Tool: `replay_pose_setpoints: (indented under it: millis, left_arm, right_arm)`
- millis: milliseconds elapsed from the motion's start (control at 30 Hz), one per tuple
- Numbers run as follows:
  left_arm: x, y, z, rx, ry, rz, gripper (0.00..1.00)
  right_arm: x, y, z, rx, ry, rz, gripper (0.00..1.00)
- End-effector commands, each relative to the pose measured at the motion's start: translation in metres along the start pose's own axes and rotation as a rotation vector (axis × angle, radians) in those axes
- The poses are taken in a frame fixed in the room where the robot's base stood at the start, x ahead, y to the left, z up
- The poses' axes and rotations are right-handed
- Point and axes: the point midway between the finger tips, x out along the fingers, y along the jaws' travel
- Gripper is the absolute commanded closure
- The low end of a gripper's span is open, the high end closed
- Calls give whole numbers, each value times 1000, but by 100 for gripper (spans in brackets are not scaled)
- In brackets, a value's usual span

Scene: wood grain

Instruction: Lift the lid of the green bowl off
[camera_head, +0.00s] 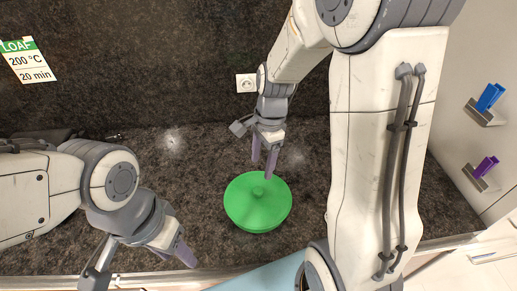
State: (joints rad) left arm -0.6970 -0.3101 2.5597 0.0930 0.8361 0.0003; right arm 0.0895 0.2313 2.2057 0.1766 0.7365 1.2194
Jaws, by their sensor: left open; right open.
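A green bowl (258,228) with a green lid (257,198) stands on the dark counter in the middle of the head view. The lid sits on the bowl and has a small round knob (257,191) on top. My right gripper (263,173) is open, with its fingers pointing down just above the far side of the lid, close to the knob. I cannot tell if a fingertip touches the lid. My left gripper (140,268) is open and empty at the lower left, over the counter's front edge, apart from the bowl.
The dark speckled counter (190,180) is clear around the bowl. A wall with a socket (246,83) and a loaf note (27,61) rises behind. Blue (489,97) and purple (486,166) clips are on the right-hand panel. The front edge runs along the bottom.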

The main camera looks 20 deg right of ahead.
Motion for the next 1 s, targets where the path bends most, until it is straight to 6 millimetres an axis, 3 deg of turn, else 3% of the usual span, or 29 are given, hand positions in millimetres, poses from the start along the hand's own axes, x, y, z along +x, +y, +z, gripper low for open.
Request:
replay_pose_setpoints:
  millis: [167, 600, 1000]
  left_arm:
    - [-3, 0, 0, 0, -1, 0, 50]
    - [-8, 0, 0, 2, -1, 0, 50]
    - [-8, 0, 0, 1, -1, 0, 50]
  right_arm:
    - [19, 0, -2, 24, -2, 6, 29]
    - [91, 0, 0, 18, -1, 5, 29]
    - [104, -1, 0, 16, 1, 1, 29]
